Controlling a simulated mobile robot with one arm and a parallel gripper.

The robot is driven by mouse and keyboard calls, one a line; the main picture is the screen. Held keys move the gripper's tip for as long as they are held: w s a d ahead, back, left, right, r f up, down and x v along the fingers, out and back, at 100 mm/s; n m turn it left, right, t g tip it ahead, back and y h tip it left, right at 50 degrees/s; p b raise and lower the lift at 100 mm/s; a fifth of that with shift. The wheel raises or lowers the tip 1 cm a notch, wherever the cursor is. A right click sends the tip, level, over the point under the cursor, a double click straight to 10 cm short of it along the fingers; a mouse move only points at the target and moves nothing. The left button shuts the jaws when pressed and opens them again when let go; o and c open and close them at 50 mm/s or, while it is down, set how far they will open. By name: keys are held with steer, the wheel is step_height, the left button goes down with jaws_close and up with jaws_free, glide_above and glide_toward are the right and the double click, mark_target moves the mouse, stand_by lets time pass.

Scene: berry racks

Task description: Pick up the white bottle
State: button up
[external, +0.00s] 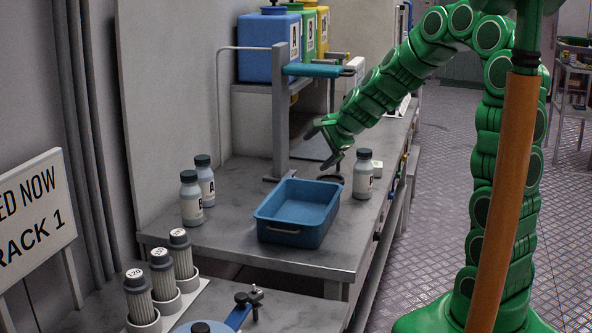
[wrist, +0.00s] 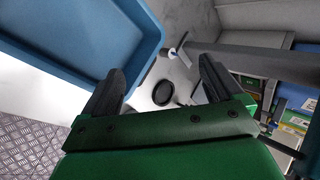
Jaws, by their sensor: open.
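Three white bottles with dark caps stand upright on the grey bench in the external view. One bottle (external: 363,176) is right of the blue tray; a second (external: 191,200) and a third (external: 207,184) stand close together left of it. The pictures do not show which one the task means. My gripper (external: 322,146) is open and empty above the bench, behind the tray and left of the right-hand bottle. In the wrist view my open fingers (wrist: 162,84) show, with no bottle clearly visible between them.
The empty blue tray (external: 270,227) takes up the bench's front middle; it also shows in the wrist view (wrist: 92,62). A metal stand (external: 281,120) with a teal bar rises behind it. A dark ring (external: 330,178) lies below my gripper. Coloured containers (external: 268,47) sit on a shelf.

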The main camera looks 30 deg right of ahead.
steer(key=s+d+r+m+t+y, duration=0.1)
steer(key=d+r+m+t, duration=0.1)
steer(key=d+r+m, duration=0.55)
steer(key=s+d+r+m+t+y, duration=0.1)
steer(key=d+r+m+t, duration=0.15)
steer(key=d+m, duration=0.9)
steer(key=n, duration=0.3)
glide_toward(371, 167)
steer(key=shift+f+x, duration=0.15)
steer(key=shift+x, duration=1.15)
steer(key=shift+f+x, duration=0.15)
steer(key=shift+x, duration=4.9)
steer(key=shift+r, duration=0.15)
steer(key=shift+c, duration=0.2)
steer(key=c, duration=1.2)
steer(key=shift+r, duration=0.1)
steer(key=shift+c, duration=0.2)
steer(key=shift+r, duration=4.9)
